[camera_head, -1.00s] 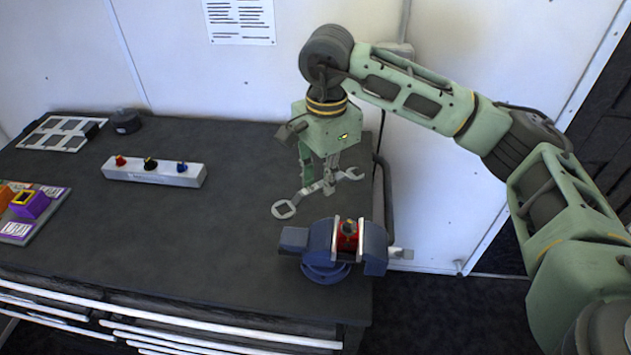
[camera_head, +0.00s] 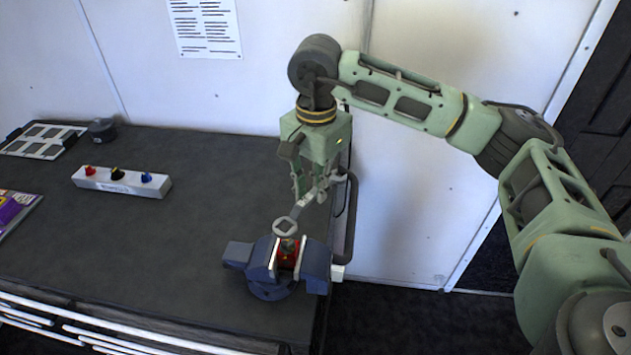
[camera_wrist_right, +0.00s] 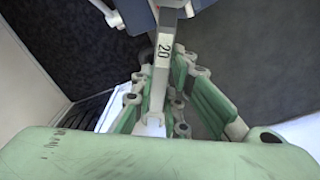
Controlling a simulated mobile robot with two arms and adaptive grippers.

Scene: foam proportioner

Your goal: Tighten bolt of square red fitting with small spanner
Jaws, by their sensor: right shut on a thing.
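The square red fitting (camera_head: 287,262) is clamped between the jaws of the blue vise (camera_head: 262,258) at the table's front right corner. A bolt (camera_head: 289,245) stands up from its top. My right gripper (camera_head: 313,198) is shut on the grey spanner (camera_head: 297,214) just behind and above the vise. The spanner's ring end is over or just behind the bolt; I cannot tell whether it is around it. In the right wrist view the spanner (camera_wrist_right: 164,60) bears the number 20 and runs between the fingers (camera_wrist_right: 165,95). My left gripper is not in view.
A white block with red, black and blue knobs (camera_head: 121,182) stands on the dark table (camera_head: 150,245). A white frame (camera_head: 40,139) and a dark round object (camera_head: 102,129) lie at the back left. The table's middle is clear.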

